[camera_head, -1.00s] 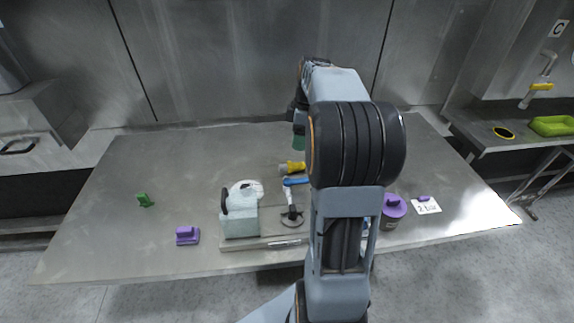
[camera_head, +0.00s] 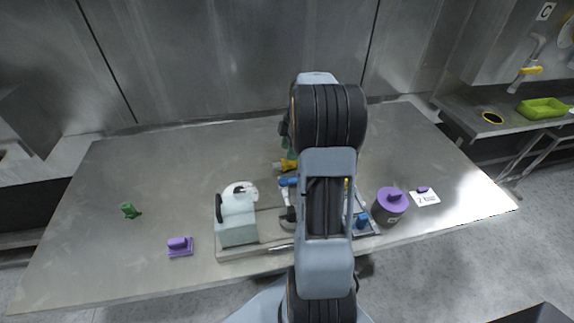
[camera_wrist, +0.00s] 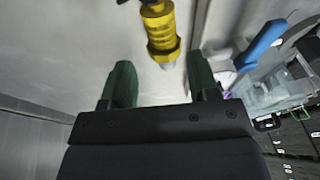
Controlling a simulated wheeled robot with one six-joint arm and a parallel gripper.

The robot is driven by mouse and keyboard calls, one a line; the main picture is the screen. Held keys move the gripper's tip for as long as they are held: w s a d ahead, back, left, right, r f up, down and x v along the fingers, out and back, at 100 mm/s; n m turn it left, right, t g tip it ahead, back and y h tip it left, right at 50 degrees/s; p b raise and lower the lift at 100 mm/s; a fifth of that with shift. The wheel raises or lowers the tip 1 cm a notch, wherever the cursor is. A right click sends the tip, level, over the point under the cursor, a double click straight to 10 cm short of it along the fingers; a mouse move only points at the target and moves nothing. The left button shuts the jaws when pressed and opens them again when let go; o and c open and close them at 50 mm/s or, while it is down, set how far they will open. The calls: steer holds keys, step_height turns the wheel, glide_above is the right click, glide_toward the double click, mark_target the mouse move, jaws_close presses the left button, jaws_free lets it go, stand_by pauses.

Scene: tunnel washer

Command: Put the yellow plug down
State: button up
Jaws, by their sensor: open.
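The yellow plug (camera_wrist: 160,28) lies on the metal table just beyond my fingertips in the wrist view. It is ribbed, with a pale metal tip pointing toward my gripper. It also shows in the head view (camera_head: 287,165), partly hidden by my arm. My gripper (camera_wrist: 160,82) is open, its two green fingers apart, with nothing between them. The plug is in line with the gap between the fingers and not gripped. In the head view my gripper is mostly hidden behind my arm.
A blue-handled valve (camera_head: 288,182) lies close to the plug. A pale grey-green device (camera_head: 237,218) stands left of my arm. A purple-lidded pot (camera_head: 391,205) stands to the right. A purple block (camera_head: 180,246) and green piece (camera_head: 130,210) lie left. The table's back is clear.

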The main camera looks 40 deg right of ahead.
mark_target(287, 162)
steer(key=shift+p+x, duration=0.4)
steer(key=shift+x, duration=2.15)
steer(key=shift+s+a, duration=0.1)
steer(key=shift+a, duration=0.05)
steer(key=shift+c, duration=0.3)
steer(key=shift+r, duration=0.1)
steer(key=c, duration=0.7)
steer(key=shift+c, duration=0.2)
